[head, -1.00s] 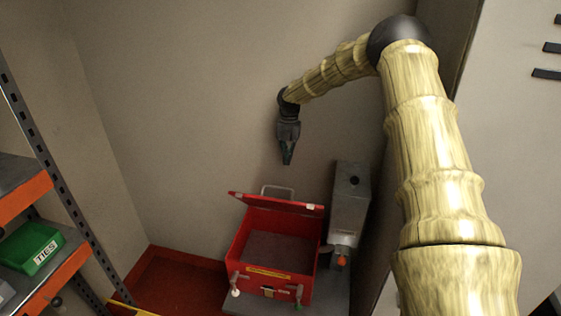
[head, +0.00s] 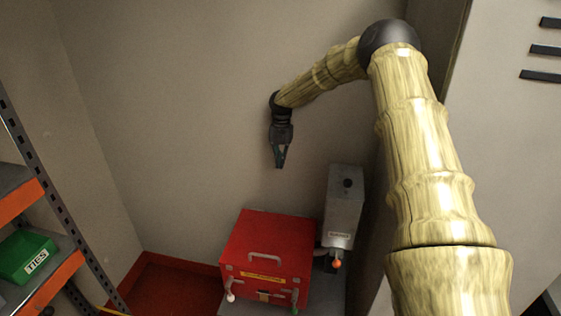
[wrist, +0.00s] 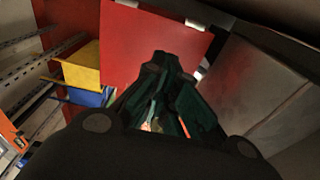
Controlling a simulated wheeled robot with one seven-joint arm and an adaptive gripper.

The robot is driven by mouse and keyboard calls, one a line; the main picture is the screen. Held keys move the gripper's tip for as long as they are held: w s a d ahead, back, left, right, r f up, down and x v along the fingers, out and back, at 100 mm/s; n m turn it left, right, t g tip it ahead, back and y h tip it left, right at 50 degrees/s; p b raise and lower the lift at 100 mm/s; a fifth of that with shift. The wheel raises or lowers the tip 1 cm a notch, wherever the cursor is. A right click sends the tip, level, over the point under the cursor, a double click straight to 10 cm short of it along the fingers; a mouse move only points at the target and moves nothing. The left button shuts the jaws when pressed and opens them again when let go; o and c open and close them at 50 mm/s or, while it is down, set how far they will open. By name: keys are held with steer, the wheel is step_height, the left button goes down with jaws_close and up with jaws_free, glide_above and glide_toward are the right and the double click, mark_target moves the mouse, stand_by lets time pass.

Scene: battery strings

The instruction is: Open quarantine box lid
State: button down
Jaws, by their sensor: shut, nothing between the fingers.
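The red quarantine box (head: 240,281) stands at the bottom centre of the head view. Its red lid (head: 262,229) lies down over the box, hiding the inside, with a grey handle (head: 275,257) towards the front. Latches with white and green knobs hang at the front. My gripper (head: 281,166) is above and behind the lid, pointing down, apart from it. Its fingers are shut and empty. In the wrist view my gripper (wrist: 165,62) shows dark fingers in front of a flat red panel (wrist: 130,45), with small white fittings on its edge.
A grey metal unit (head: 344,205) with an orange knob stands close right of the box. A shelf rack with a green bin (head: 27,255) is at the left. A plain wall is behind. Yellow (wrist: 82,66) and blue (wrist: 84,97) bins show in the wrist view.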

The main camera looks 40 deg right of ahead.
steer(key=shift+r, duration=0.1)
step_height(320, 180, up, 12)
steer(key=d, duration=0.1)
steer(key=shift+w, duration=0.4)
